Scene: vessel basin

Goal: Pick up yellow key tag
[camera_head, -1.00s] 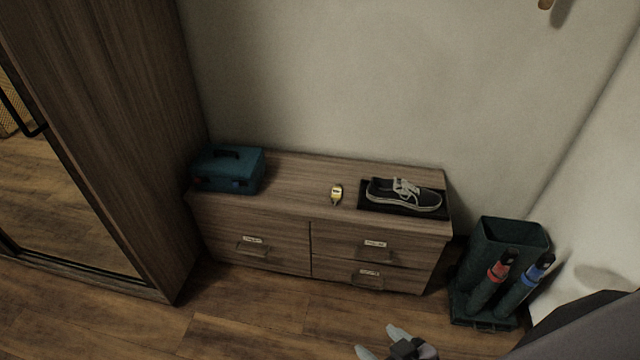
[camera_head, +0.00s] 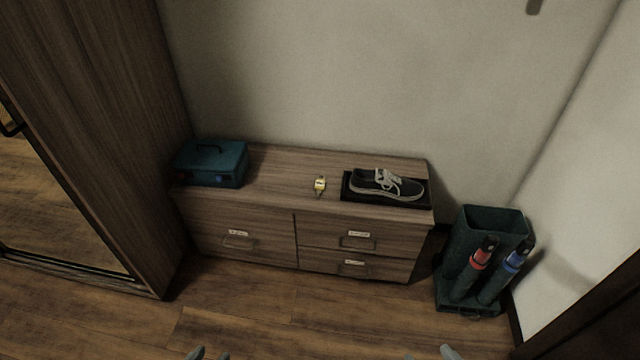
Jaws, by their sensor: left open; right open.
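The yellow key tag (camera_head: 320,185) lies on top of the low wooden drawer cabinet (camera_head: 275,172), near the middle, a little left of the shoe. My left gripper (camera_head: 208,354) shows only its fingertips at the bottom edge, left of centre. It is open and well short of the cabinet. My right gripper (camera_head: 430,353) also shows only its fingertips at the bottom edge, right of centre, and it is open. Both are apart from the key tag, with the floor behind them in view.
A teal toolbox (camera_head: 212,163) stands on the cabinet's left end. A dark shoe (camera_head: 386,184) sits on a black tray (camera_head: 349,192) to the right. A green stand (camera_head: 492,222) with red and blue-banded umbrellas is right of the cabinet. A tall wardrobe (camera_head: 95,130) stands left.

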